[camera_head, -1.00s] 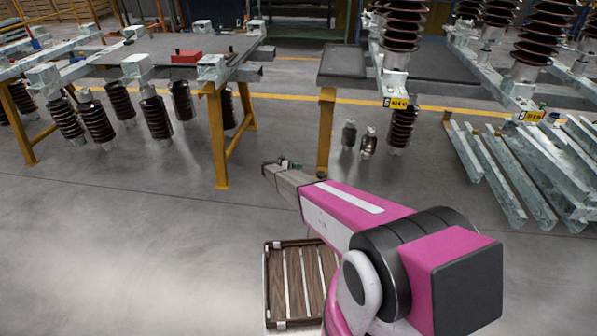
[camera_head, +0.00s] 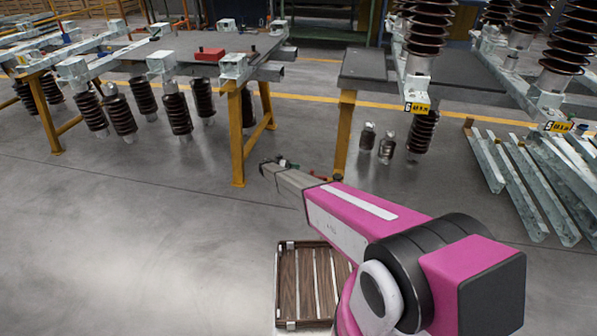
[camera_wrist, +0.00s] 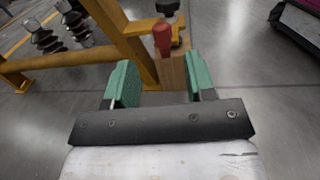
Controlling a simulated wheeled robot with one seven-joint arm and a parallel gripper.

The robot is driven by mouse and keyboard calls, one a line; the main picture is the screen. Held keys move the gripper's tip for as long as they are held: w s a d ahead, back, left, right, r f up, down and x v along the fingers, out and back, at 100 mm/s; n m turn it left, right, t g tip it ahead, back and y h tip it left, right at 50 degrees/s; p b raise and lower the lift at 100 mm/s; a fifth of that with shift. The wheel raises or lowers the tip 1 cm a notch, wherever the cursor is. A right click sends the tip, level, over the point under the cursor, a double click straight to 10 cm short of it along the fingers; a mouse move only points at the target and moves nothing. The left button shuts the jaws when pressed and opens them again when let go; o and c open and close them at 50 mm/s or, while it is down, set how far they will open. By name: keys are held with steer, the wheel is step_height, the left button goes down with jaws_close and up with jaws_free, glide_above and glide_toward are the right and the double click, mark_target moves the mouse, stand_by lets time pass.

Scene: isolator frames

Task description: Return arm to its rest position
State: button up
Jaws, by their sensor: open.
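My magenta and white arm reaches out over the floor from the lower right of the head view. My gripper (camera_head: 274,166) is at its far end, small and partly hidden there, in front of the yellow table legs. In the wrist view my gripper (camera_wrist: 160,80) shows two green fingers spread apart. I see nothing held between them. A red knob or handle (camera_wrist: 162,38) appears beyond the gap, near a yellow leg (camera_wrist: 125,30); I cannot tell its distance.
A left table (camera_head: 175,50) holds a red box (camera_head: 209,54). A right table (camera_head: 375,68) stands beside it, with brown insulators around both. A wooden-slatted tray (camera_head: 290,328) is low in front. Floor at left is clear.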

steer(key=s+d+r+m+y, duration=0.35)
steer(key=s+d+r, duration=0.35)
steer(key=s, duration=0.3)
steer(key=s+d+r+m+y, duration=0.35)
steer(key=s+d+r, duration=0.35)
steer(key=s, duration=0.3)
steer(key=s+d+r+m+t+y, duration=0.1)
steer(key=s+r+m+y, duration=0.3)
steer(key=s+r, duration=0.4)
steer(key=s+d+r+m+t+y, duration=0.1)
steer(key=s+r+m+y, duration=0.4)
steer(key=s, duration=1.1)
step_height(320, 180, up, 3)
steer(key=shift+d+f+t+y, duration=0.1)
steer(key=shift+d+t+y, duration=0.3)
steer(key=shift+d+y, duration=0.4)
steer(key=shift+a, duration=0.15)
